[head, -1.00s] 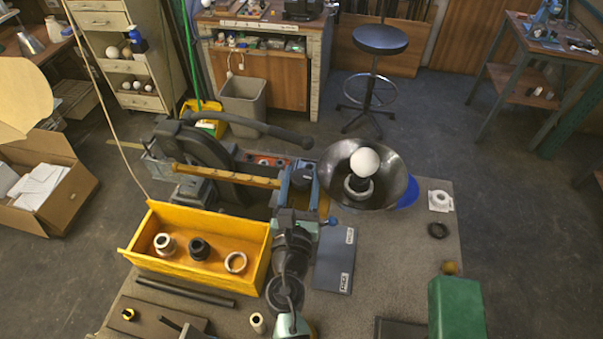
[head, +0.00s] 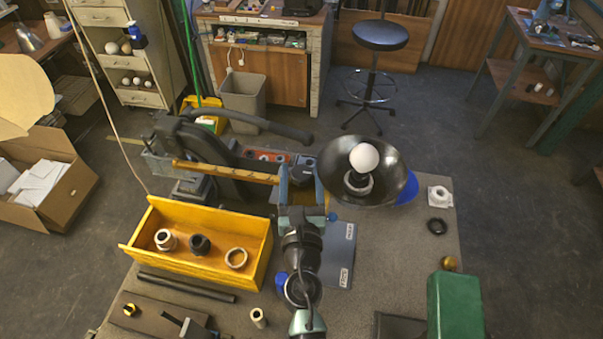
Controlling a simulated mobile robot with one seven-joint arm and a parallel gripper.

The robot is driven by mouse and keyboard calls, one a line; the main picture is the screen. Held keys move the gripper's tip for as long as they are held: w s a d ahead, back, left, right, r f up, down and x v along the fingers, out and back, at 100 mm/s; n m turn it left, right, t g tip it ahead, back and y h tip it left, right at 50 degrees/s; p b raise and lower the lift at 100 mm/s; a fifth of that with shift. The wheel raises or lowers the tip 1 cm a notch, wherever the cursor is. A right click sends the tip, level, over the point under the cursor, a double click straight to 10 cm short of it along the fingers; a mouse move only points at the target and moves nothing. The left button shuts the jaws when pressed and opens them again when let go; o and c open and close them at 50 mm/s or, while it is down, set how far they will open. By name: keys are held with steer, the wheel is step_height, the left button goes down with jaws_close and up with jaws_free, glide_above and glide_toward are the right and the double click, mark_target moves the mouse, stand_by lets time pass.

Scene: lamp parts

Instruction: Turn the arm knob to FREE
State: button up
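My gripper (head: 301,192) reaches away from the camera over the bench, with its two bluish fingers apart. A dark round knob (head: 304,169) shows between the fingers, by the right end of the yellow lamp arm (head: 225,172). I cannot tell whether the fingers touch it, and no mark on it can be read. A small blue ball-like end (head: 333,217) sits just right of the gripper. A blue-grey plate (head: 341,254) with two small white labels lies to the right of my wrist; the labels are too small to read.
A metal lampshade with a white bulb (head: 364,157) stands right of the gripper. A yellow bin (head: 200,272) with three fittings is at left. A black curved bar (head: 250,126) lies behind. A green box (head: 456,308) stands front right. The bench at right is partly clear.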

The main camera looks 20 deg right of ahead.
steer(key=b+v, duration=0.2)
steer(key=v, duration=1.1)
steer(key=shift+b, duration=0.3)
